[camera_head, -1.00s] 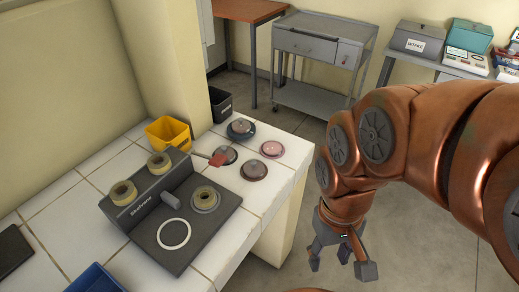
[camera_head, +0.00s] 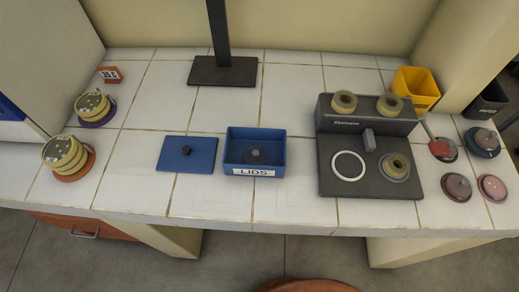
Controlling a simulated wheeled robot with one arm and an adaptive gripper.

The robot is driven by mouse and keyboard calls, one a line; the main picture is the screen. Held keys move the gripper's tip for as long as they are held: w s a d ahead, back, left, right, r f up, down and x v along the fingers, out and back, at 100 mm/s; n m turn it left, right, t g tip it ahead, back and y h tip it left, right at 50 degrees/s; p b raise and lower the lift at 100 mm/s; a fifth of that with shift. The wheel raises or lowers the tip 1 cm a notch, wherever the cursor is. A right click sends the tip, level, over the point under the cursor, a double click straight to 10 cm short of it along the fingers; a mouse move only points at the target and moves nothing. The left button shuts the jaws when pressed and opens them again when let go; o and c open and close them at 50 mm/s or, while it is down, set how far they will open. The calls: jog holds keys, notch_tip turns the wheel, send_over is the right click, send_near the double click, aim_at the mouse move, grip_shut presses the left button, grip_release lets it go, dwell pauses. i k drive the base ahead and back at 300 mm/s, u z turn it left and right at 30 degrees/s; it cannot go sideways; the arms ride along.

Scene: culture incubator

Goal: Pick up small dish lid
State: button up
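A blue box (camera_head: 232,145) marked LIDS stands mid-counter with a small dark round knobbed piece (camera_head: 256,155) inside. A flat blue panel with a dark knob (camera_head: 199,153) lies left of it. I cannot tell which piece is the small dish lid. My gripper is out of view.
A dark grey device (camera_head: 340,184) with cream rings and a white circle stands right of the box. Yellow (camera_head: 416,90) and black (camera_head: 484,103) bins are behind the lids. Stacked cream dishes (camera_head: 66,155) are at left. A dark stand (camera_head: 222,72) is at the back.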

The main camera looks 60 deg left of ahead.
aim_at(256, 155)
jog(key=k, duration=1.3)
jog(key=u, duration=2.45)
jog(key=i, duration=0.55)
